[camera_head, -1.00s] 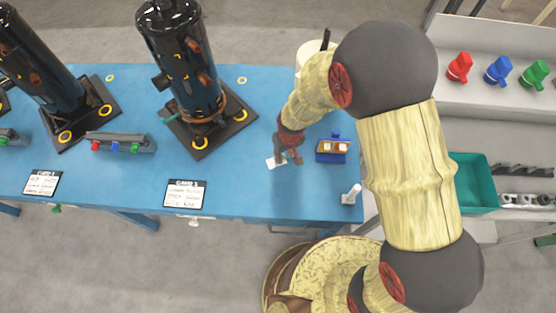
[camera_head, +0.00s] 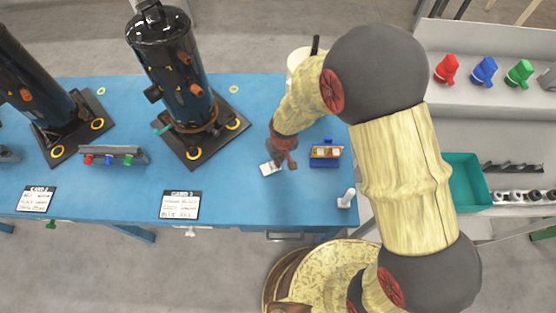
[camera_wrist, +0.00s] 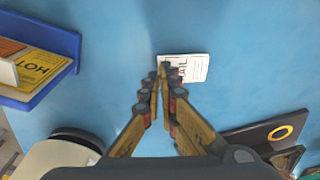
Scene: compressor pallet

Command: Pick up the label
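The label (camera_head: 268,168) is a small white card with dark print on the blue table, just left of my gripper's tips in the head view. In the wrist view the label (camera_wrist: 194,68) shows letters ending in "AIL", and the fingertips cover its left part. My gripper (camera_head: 284,160) points down at it. In the wrist view the fingertips of my gripper (camera_wrist: 165,74) are drawn close together over the label's edge and look shut on it. The contact itself is hidden, and I see no clear lift off the table.
A blue holder (camera_head: 326,161) with cards stands just right of my gripper. A white upright piece (camera_head: 346,198) is near the table's right front. A black compressor (camera_head: 175,75) on a dark base stands to the left. Printed card 3 (camera_head: 180,205) lies at the front edge.

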